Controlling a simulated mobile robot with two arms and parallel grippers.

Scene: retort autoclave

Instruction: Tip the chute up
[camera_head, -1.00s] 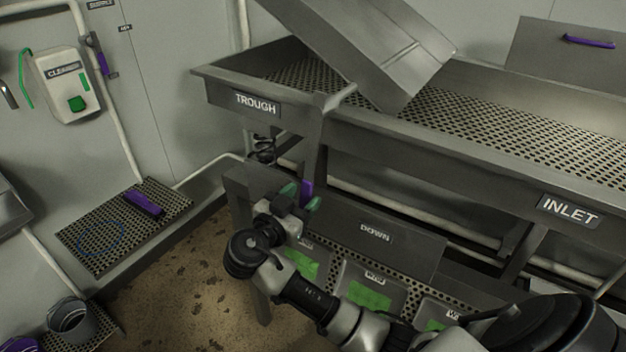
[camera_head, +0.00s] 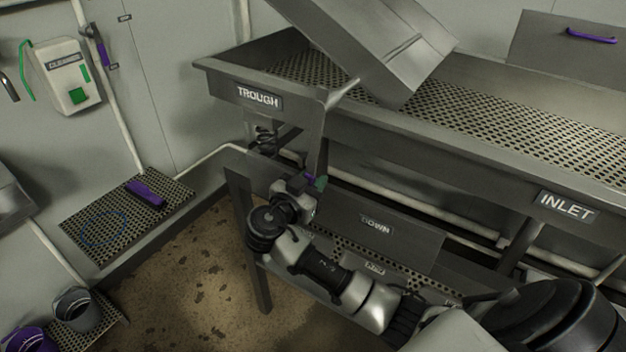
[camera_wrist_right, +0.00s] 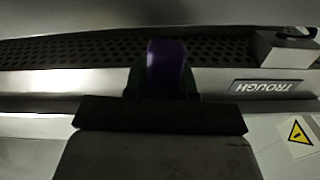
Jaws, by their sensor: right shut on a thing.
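The tilted grey metal chute (camera_head: 365,45) rests over the perforated bed of the trough (camera_head: 300,115), its upper end cut off by the top of the picture. My right gripper (camera_head: 315,184) is below the trough's front corner, shut on a small purple handle (camera_head: 309,177). In the right wrist view the purple handle (camera_wrist_right: 168,65) stands between the dark green fingers, in front of the perforated metal. My left gripper is not in view.
A DOWN panel (camera_head: 376,226) sits just right of my right wrist, under the trough. The INLET side (camera_head: 566,207) extends right. A bucket (camera_head: 75,309) stands at lower left; the floor (camera_head: 195,275) between is open.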

